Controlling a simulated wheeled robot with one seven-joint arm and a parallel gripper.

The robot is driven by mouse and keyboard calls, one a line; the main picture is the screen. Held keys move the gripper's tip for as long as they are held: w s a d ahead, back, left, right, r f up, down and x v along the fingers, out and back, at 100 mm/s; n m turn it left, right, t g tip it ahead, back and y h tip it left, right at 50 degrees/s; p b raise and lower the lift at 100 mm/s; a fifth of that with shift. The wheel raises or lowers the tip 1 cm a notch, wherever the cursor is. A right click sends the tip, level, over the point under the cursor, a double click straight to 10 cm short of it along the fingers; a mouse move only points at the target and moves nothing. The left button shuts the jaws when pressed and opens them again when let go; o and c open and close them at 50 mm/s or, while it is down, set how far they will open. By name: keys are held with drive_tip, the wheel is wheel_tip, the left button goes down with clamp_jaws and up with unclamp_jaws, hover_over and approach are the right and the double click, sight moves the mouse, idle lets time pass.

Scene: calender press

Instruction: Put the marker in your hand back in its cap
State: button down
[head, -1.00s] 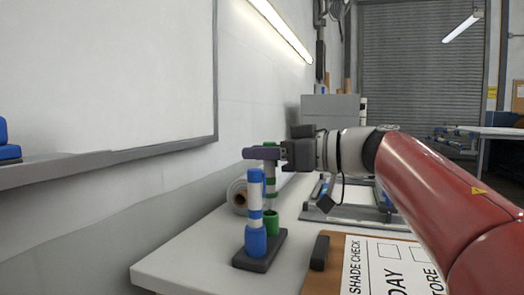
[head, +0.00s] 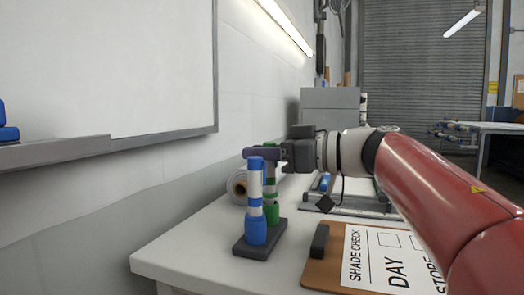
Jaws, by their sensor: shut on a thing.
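My gripper (head: 262,152) is shut on the green-banded white marker (head: 270,178) near its upper end. The marker points straight down. Its green cap (head: 273,212) stands upright in a dark stand (head: 258,248) on the table. The marker is in line above the cap, and its lower end is at or very near the cap's mouth. The blue marker in front hides part of this spot, so I cannot tell whether the tip is inside the cap.
A blue-banded marker (head: 255,190) stands in its blue cap (head: 255,230) at the front of the same stand. A black eraser-like block (head: 320,241) and a clipboard (head: 375,258) lie to the right. A white roll (head: 237,186) is behind. The table (head: 190,245) is clear at left.

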drive_tip(key=shift+f, duration=0.55)
drive_tip(key=c, duration=1.2)
unclamp_jaws()
drive_tip(key=shift+d, duration=0.1)
